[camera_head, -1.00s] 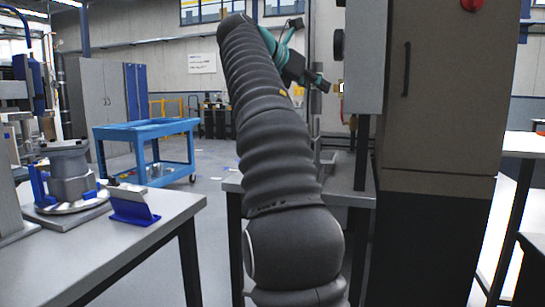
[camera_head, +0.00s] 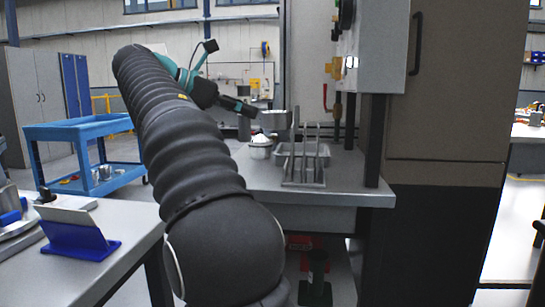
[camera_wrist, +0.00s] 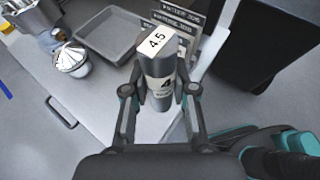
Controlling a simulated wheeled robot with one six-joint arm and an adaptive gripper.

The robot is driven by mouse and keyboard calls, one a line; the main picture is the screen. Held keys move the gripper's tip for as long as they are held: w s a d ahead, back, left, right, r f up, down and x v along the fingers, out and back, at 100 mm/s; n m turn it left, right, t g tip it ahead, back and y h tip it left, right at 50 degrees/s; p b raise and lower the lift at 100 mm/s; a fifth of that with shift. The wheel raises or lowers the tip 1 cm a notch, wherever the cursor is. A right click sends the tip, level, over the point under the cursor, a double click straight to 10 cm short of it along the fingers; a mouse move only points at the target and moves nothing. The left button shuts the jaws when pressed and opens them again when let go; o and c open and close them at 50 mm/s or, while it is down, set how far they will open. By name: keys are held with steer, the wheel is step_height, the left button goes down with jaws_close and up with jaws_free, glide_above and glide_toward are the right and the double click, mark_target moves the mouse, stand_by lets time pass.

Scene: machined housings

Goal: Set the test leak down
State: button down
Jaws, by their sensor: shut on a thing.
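The test leak is a grey cylinder (camera_wrist: 161,66) with white labels, one reading 4.5 on its end. My gripper (camera_wrist: 159,92) is shut on it, with one finger on each side. In the wrist view the cylinder is above a grey table (camera_wrist: 95,92). Whether the cylinder's lower end touches anything is hidden.
A grey tray (camera_wrist: 84,36) lies on the table, and a rack of labelled plates (camera_wrist: 178,22) stands beside it. A white-topped round container (camera_wrist: 72,62) sits to the left. A tall cabinet (camera_head: 445,110) stands right of the table. Bare table lies near the front edge.

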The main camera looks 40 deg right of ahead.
steer(key=shift+w+d+f+b, duration=0.5)
steer(key=shift+d+f+b, duration=0.2)
steer(key=shift+d+f, duration=1)
steer(key=shift+w+d+f+b, duration=0.55)
steer(key=shift+d+f+b, duration=0.1)
steer(key=shift+d+f, duration=1)
steer(key=shift+w+d+f+b, duration=0.5)
steer(key=shift+d+f+b, duration=0.2)
steer(key=shift+d+f, duration=0.95)
steer(key=shift+f, duration=0.2)
steer(key=c, duration=0.9)
jaws_free()
steer(key=shift+c, duration=0.2)
steer(key=shift+a+r, duration=0.1)
steer(key=shift+r, duration=0.1)
steer(key=p+v, duration=0.3)
steer(key=v, duration=0.9)
steer(key=shift+p, duration=0.3)
